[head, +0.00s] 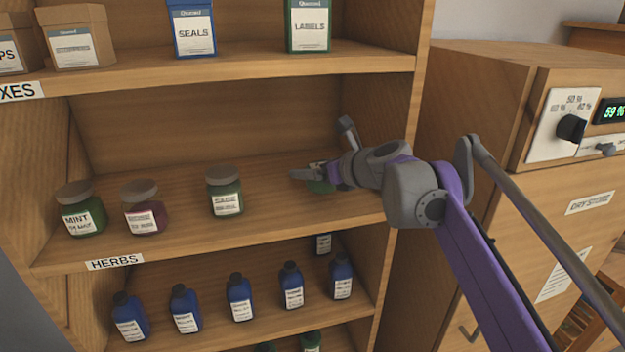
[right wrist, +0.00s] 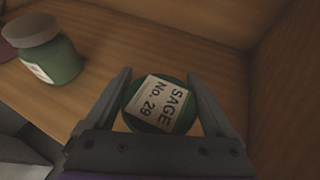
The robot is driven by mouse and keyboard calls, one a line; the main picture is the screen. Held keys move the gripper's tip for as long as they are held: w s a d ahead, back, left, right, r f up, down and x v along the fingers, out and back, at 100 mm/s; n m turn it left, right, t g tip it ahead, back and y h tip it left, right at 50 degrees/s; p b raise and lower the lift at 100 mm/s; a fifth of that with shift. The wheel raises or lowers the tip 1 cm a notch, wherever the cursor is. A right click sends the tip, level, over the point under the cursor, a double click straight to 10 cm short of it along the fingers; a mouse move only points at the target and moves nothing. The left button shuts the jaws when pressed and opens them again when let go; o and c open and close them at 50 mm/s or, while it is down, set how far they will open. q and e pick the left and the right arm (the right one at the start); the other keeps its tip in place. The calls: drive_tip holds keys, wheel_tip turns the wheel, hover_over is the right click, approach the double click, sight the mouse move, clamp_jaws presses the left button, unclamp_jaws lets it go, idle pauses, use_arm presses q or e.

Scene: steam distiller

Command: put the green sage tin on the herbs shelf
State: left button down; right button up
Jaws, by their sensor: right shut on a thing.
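The green sage tin (right wrist: 133,104) shows between my right gripper's fingers (right wrist: 160,92) in the right wrist view, its label reading "SAGE No. 29". My right gripper (head: 312,174) is shut on it. In the head view the tin (head: 321,187) is mostly hidden by the gripper, at the right part of the herbs shelf (head: 270,218). I cannot tell whether the tin touches the board. The shelf carries a "HERBS" label (head: 115,262) on its front edge. My left gripper is not in view.
A mint jar (head: 80,210), a jar with purple contents (head: 143,210) and a green jar (head: 225,192) stand to the left on the herbs shelf. Blue bottles (head: 240,300) stand below and boxes above. The shelf's right side wall is close to my gripper.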

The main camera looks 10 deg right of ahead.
sight(312, 182)
drive_tip(key=shift+w+a+f, duration=0.1)
drive_tip(key=shift+w+f, duration=0.05)
drive_tip(key=shift+f, duration=0.75)
drive_tip(key=shift+w+a+f, duration=0.1)
drive_tip(key=shift+f, duration=0.75)
drive_tip(key=shift+f, duration=0.15)
drive_tip(key=o, duration=1.2)
drive_tip(key=shift+s+d+r, duration=0.1)
drive_tip(key=shift+d+r, duration=0.05)
drive_tip(key=shift+r, duration=0.1)
drive_tip(key=v, duration=1.1)
drive_tip(key=shift+s+d, duration=0.1)
drive_tip(key=shift+s, duration=0.3)
